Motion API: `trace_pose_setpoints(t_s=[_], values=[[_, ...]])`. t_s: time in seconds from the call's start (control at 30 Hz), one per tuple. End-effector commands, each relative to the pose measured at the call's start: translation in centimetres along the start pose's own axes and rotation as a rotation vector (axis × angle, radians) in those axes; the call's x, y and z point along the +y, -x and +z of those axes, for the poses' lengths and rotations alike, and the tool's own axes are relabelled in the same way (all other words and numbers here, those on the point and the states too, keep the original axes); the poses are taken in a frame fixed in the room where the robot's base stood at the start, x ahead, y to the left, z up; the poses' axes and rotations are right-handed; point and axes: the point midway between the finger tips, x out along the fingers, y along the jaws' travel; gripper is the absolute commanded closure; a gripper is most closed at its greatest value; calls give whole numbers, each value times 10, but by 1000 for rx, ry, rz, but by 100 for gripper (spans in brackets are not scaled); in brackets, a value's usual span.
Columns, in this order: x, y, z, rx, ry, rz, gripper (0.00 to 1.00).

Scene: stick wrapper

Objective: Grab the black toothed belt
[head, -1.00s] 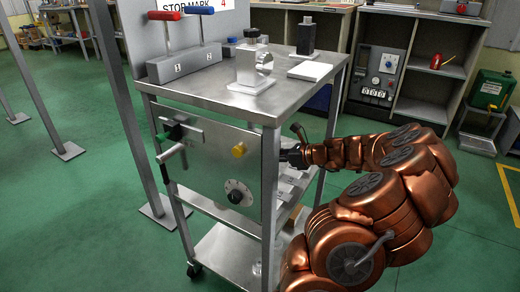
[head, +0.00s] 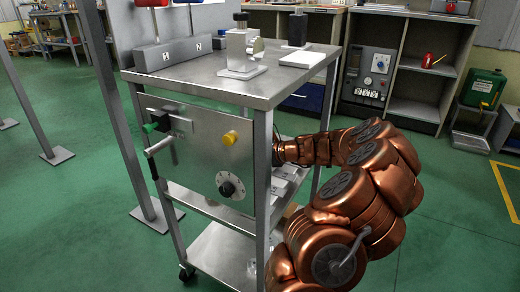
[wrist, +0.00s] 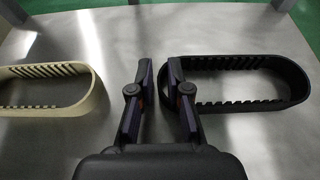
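The black toothed belt (wrist: 245,106) is a long closed loop with teeth on its inner side. It lies on a metal shelf at the right of the wrist view. My gripper (wrist: 157,72) is open, with a gap between its two fingers. The right finger overlaps the belt's left end, and the belt's end curve shows just beside it, toward the gap. I cannot tell whether they touch. In the head view my gripper is hidden inside the cart, and the belt cannot be made out.
A beige toothed belt (wrist: 85,92) lies on the shelf left of my gripper. The metal cart (head: 205,92) has a top, a front panel and legs around my arm. A yellow knob (head: 230,138) and a dial (head: 228,186) stick out of the panel.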

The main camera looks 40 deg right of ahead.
Motion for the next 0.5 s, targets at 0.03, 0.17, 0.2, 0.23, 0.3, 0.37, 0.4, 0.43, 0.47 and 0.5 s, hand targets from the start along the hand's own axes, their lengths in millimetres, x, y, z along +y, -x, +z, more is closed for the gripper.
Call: trace_pose_setpoints(t_s=[0.03, 0.17, 0.2, 0.23, 0.3, 0.37, 0.4, 0.43, 0.47, 0.5], values=[[0, 0, 0, 0, 0, 0, 83], [0, 0, 0, 0, 0, 0, 97], [0, 0, 0, 0, 0, 0, 100], [0, 0, 0, 0, 0, 0, 100], [0, 0, 0, 0, 0, 0, 100], [0, 0, 0, 0, 0, 0, 100], [0, 0, 0, 0, 0, 0, 100], [0, 0, 0, 0, 0, 0, 100], [0, 0, 0, 0, 0, 0, 100], [0, 0, 0, 0, 0, 0, 100]])
